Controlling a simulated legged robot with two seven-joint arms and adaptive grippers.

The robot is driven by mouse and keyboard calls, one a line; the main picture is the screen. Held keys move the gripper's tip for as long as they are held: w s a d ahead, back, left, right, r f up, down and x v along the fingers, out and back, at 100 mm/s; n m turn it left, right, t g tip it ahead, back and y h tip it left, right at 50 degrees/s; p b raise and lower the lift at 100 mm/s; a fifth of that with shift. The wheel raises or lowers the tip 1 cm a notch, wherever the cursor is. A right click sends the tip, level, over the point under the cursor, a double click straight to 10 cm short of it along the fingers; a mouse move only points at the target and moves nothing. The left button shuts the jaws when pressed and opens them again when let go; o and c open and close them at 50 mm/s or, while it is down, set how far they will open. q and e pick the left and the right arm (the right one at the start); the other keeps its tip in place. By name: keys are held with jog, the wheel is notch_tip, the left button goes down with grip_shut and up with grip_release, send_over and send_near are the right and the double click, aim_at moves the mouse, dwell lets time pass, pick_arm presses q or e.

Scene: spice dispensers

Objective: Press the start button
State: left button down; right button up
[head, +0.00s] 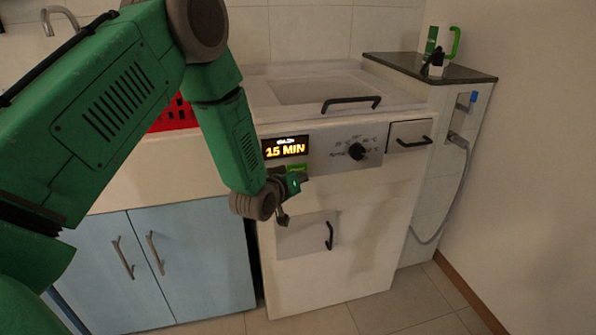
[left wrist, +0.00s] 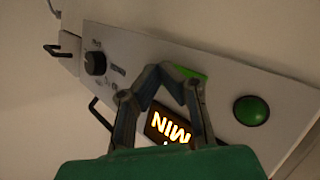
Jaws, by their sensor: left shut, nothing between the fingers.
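The white washing machine (head: 345,195) has a front control panel with a lit display (head: 285,148) reading 15 MIN. A green rectangular button (head: 297,168) sits just below the display. In the left wrist view this green rectangle (left wrist: 190,73) shows beside and partly behind my fingertips. A round green button (left wrist: 251,110) is on the panel past the display in the left wrist view; my arm hides it in the head view. No start label is legible. My left gripper (head: 294,184) is shut and empty, close to the panel at the rectangle; contact cannot be told.
A black knob (head: 357,151) and a drawer with a dark handle (head: 410,141) are on the panel's right. A lower hatch handle (head: 329,236) sticks out. Blue cabinet doors (head: 165,265) and a red basket (head: 172,116) are at the left. The floor at the front right is clear.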

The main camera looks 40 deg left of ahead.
pick_arm(q)
jog(key=shift+a, duration=0.15)
jog(key=shift+w+a+r, duration=0.1)
jog(key=shift+w+a, duration=0.1)
jog(key=shift+a, duration=0.05)
jog(key=shift+w+a, duration=0.25)
dwell(0.7)
dwell(0.3)
jog(key=shift+s+d+p, duration=0.4)
jog(key=shift+s+d, duration=0.1)
jog(key=shift+d, duration=0.15)
jog(key=s+d+p, duration=0.1)
jog(key=s+d, duration=0.2)
jog(key=shift+s+d, duration=0.15)
jog(key=shift+d, duration=0.25)
